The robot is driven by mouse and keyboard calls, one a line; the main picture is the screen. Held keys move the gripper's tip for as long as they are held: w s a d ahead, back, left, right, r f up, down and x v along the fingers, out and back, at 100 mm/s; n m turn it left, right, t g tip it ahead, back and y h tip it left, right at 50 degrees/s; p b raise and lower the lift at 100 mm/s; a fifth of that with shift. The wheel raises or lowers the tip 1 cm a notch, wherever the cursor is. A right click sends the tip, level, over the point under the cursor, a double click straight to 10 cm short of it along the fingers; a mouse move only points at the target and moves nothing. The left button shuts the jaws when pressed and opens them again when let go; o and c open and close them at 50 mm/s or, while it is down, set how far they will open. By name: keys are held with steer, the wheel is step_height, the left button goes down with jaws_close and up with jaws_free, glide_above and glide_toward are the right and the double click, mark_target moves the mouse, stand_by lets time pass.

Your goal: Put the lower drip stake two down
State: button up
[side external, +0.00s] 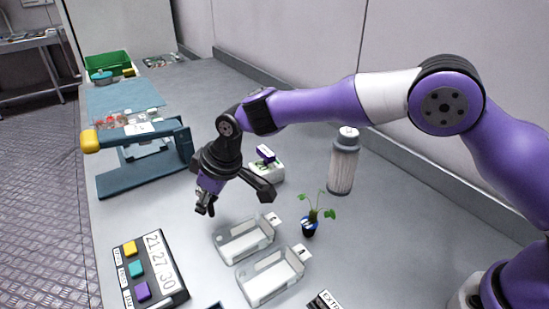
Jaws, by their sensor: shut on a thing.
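My gripper (205,209) is low over the grey bench, left of the clear trays, pointing down. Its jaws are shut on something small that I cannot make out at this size. I cannot tell whether that thing touches the bench. No drip stake can be clearly picked out in the side external view. A small green plant in a dark blue pot (310,229) stands to the right of my gripper. Two clear trays, a rear one (245,240) and a front one (270,277), sit between my gripper and the front edge of the view.
A dark panel with coloured buttons (150,272) lies front left. A teal stand with a yellow knob (145,155) is behind left. A green crate (107,63) is far back.

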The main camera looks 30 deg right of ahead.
steer(key=shift+f, duration=1.15)
steer(key=shift+f, duration=0.15)
steer(key=o, duration=1.1)
steer(key=s+d+r+m, duration=0.1)
steer(key=s+d+r, duration=0.2)
steer(key=d+r, duration=0.35)
steer(key=s+d+r+m, duration=0.1)
steer(key=s+d+r, duration=0.3)
steer(key=r, duration=0.6)
steer(key=s+d+m+h, duration=0.1)
steer(key=s+d+m, duration=0.1)
steer(key=s+d, duration=0.3)
steer(key=s+d+m+t+h, duration=0.1)
steer(key=s+d+m, duration=0.1)
steer(key=s+d, duration=0.3)
steer(key=s+d+m+t, duration=0.1)
steer(key=s+d, duration=0.4)
steer(key=s, duration=0.1)
steer(key=shift+s+d+m+h, duration=0.15)
steer(key=shift+s+m+h, duration=0.1)
steer(key=shift+m+h, duration=0.15)
